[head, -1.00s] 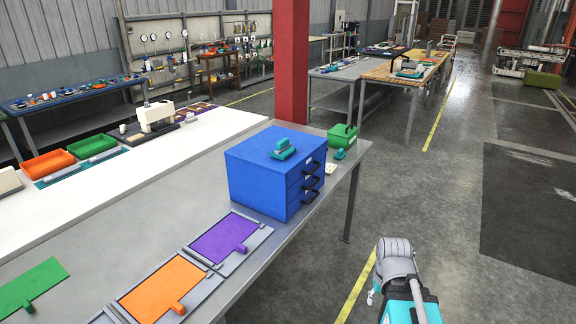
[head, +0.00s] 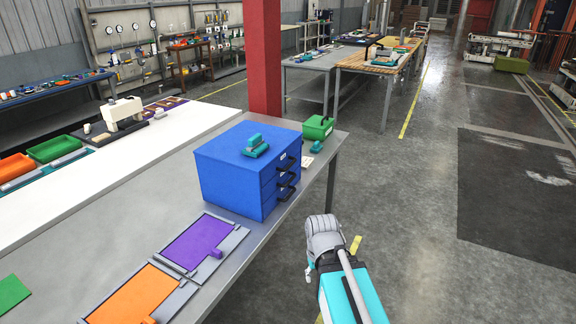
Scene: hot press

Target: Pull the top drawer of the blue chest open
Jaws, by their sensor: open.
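The blue chest (head: 228,176) stands on the grey workbench near its right end. Its drawers are stacked on the right-hand face, each with a black handle. The top drawer (head: 278,172) looks shut, and its handle (head: 287,163) is uppermost. The lower drawers look shut too. A teal object with a raised grip (head: 255,146) lies on top of the chest. My folded arm shows at the bottom, right of the bench and apart from the chest. I cannot make out my gripper's fingers.
A green box (head: 318,128) and a small teal item (head: 316,147) sit behind the chest on the workbench (head: 110,215). Purple (head: 195,240) and orange (head: 135,297) panels lie in front of it. A red pillar (head: 263,60) rises behind. The floor (head: 410,220) right of the bench is clear.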

